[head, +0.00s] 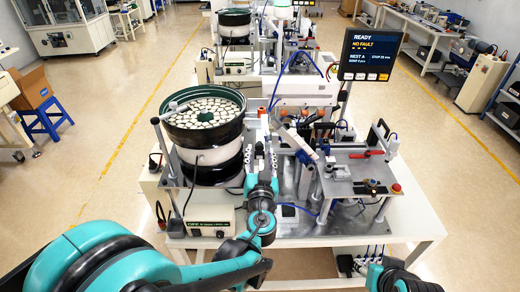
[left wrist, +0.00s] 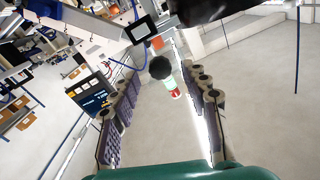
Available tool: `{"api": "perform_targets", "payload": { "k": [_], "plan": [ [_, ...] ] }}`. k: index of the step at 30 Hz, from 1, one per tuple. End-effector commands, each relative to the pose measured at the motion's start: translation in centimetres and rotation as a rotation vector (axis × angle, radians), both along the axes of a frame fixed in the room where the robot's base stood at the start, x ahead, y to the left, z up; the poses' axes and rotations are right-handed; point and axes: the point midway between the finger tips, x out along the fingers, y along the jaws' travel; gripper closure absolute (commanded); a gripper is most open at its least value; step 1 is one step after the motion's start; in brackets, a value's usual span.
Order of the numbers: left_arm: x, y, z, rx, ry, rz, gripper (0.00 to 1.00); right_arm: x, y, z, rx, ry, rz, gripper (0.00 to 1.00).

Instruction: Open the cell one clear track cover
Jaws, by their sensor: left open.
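My left gripper (head: 261,150) is over the front of the near cell, just right of the bowl feeder (head: 203,112). Its two fingers stand apart with nothing held between them. They also show open in the left wrist view (left wrist: 165,82). The bowl is dark green and full of pale flat parts. The track area (head: 296,140) lies right of the gripper, with a slanted pale bar and metal fittings. I cannot clearly make out the clear cover there, nor whether anything touches it. My right gripper is not in view; only part of my right arm shows at the bottom right.
A screen (head: 368,55) reading READY, NO FAULT stands on a post at the back right. A fixture plate (head: 345,186) with a red-handled clamp is right of the track. A control box (head: 208,222) sits in front of the bowl. A second cell (head: 235,62) stands behind.

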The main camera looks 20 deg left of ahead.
Motion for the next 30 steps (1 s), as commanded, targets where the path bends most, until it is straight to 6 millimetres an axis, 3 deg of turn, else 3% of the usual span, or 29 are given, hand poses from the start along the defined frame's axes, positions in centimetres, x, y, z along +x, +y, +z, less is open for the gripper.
{"api": "perform_targets", "payload": {
  "k": [6, 12, 18, 30],
  "plan": [
    [-4.9, -1.5, 0.0, 0.000, 0.000, -0.004, 0.54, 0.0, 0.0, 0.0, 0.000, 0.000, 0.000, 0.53],
    [-7.8, -2.4, 0.0, 0.000, 0.000, -0.004, 0.54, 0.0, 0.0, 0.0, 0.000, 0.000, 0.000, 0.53],
    [-8.7, -2.5, 0.0, 0.000, 0.000, -0.001, 0.54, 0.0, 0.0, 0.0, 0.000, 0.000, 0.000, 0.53],
    [-8.7, -2.5, 0.0, 0.000, 0.000, 0.000, 0.54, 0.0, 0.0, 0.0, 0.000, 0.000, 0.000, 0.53]
  ]
}}
